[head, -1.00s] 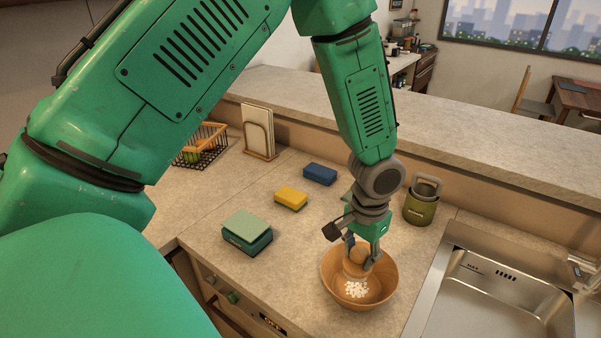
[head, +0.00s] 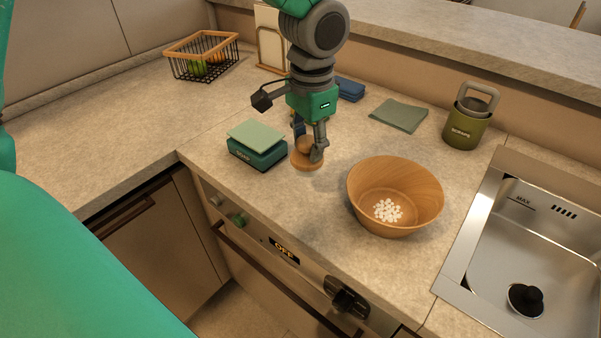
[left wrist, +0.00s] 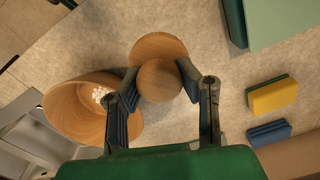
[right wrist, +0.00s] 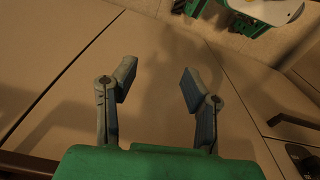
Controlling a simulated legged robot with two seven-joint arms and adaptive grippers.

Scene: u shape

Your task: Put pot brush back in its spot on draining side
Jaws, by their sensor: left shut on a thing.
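The pot brush is a wooden round knob on a flat wooden disc (head: 306,161). In the left wrist view the fingers (left wrist: 155,84) close on either side of the knob (left wrist: 160,82). The wooden bowl (head: 420,190) holds white bits. The sink (head: 478,205) is at the right; any marked spot for the brush cannot be made out. My right gripper (right wrist: 158,86) is open and empty.
A green cloth (head: 399,115) and an olive canister (head: 466,125) stand behind the bowl. A wire basket (head: 203,62) is at back left.

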